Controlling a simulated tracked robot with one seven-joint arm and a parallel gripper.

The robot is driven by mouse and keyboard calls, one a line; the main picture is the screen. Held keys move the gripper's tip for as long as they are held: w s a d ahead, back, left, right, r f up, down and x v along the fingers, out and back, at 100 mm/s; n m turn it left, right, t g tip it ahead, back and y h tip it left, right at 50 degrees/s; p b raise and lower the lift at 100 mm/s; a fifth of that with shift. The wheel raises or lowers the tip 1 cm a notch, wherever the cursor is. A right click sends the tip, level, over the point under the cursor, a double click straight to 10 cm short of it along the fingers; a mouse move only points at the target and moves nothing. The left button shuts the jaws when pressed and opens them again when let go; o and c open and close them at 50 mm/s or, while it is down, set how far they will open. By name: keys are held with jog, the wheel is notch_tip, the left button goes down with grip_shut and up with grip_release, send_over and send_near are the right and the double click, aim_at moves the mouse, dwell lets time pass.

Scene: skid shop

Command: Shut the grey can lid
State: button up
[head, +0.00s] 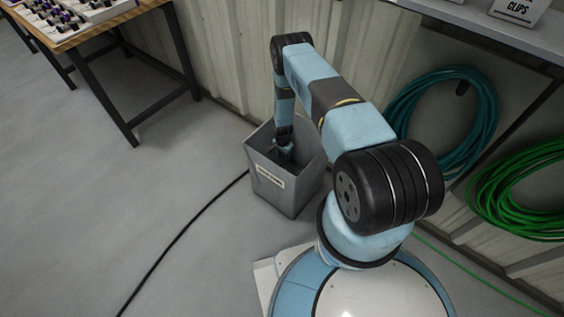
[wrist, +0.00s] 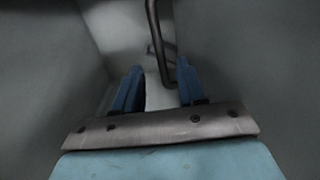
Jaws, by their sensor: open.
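The grey can (head: 290,195) stands on the floor against the wall, a pale label on its front. Its top is open where my arm reaches in from above. My gripper (head: 283,153) is down inside the can's mouth in the head view. In the wrist view my gripper (wrist: 160,68) has its two blue fingers apart, with grey walls on both sides. A dark bent bar (wrist: 156,35) runs down between the fingers, close to the right one; I cannot tell whether they touch. I cannot make out the lid as a separate piece; my arm hides part of the opening.
A wooden-topped bench (head: 95,22) with dark legs stands at the upper left. A black cable (head: 185,228) crosses the floor to the can. Teal hose (head: 402,100) and green hose (head: 480,200) hang on the right wall. The floor left of the can is otherwise clear.

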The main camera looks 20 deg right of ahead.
aim_at(282, 161)
jog(key=shift+f, duration=2.75)
grip_shut()
